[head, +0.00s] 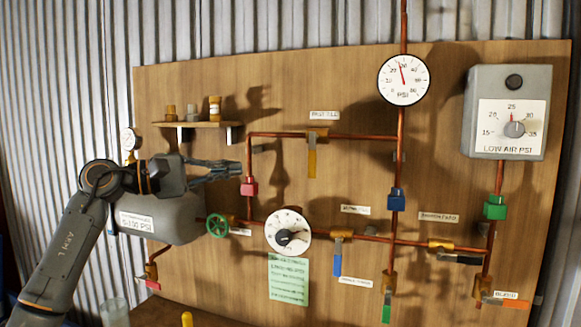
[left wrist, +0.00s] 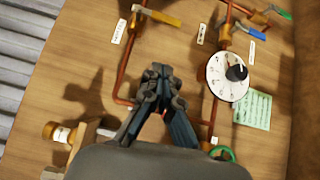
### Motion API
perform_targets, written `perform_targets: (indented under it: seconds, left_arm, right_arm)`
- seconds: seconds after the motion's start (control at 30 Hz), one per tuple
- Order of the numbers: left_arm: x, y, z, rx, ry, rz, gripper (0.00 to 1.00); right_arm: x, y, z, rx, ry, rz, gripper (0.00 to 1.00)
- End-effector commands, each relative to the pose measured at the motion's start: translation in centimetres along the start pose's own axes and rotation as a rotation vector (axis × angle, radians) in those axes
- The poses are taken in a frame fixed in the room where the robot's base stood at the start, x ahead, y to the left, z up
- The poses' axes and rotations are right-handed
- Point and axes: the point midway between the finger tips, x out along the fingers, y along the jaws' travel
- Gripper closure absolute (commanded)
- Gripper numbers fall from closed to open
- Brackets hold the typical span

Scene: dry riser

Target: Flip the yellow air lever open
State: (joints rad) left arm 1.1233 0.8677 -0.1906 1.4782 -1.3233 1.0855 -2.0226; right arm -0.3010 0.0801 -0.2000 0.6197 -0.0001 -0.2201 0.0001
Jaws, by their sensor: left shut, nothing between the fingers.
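The yellow lever (head: 312,160) hangs straight down from a brass valve (head: 319,134) on the upper copper pipe of the wooden board. In the left wrist view the yellow lever (left wrist: 161,17) shows near the top edge, beyond my fingertips. My left gripper (head: 236,168) reaches in from the left in front of the board, to the left of the lever and apart from it. In the left wrist view my left gripper (left wrist: 158,74) has its fingers together with nothing between them. My right gripper is in neither view.
A red fitting (head: 249,187) on the vertical pipe is close to my left fingertips. A small shelf with bottles (head: 200,124) is above my gripper. A dial (head: 288,231), a blue lever (head: 337,264) and a green handwheel (head: 217,225) are lower down. Bare board surrounds the yellow lever.

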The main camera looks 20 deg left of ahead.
Motion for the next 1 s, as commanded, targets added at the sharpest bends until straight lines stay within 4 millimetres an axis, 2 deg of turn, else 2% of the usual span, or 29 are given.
perform_targets:
  seconds: [0.37, 0.53, 0.67, 1.0]
  left_arm:
    - [-0.5, 0.1, -0.2, 0.035, 0.008, -0.024, 1.00]
    - [0.3, 0.2, -0.2, 0.033, 0.006, -0.023, 1.00]
    - [2.2, 0.4, -0.1, 0.031, 0.004, -0.023, 1.00]
    - [9.5, 0.4, -0.2, 0.029, 0.003, -0.022, 1.00]
  right_arm:
    - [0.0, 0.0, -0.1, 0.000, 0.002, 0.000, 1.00]
    - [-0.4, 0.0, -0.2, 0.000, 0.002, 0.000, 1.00]
    - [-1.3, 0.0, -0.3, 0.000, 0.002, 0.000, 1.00]
    - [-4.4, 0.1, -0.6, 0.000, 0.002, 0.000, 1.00]
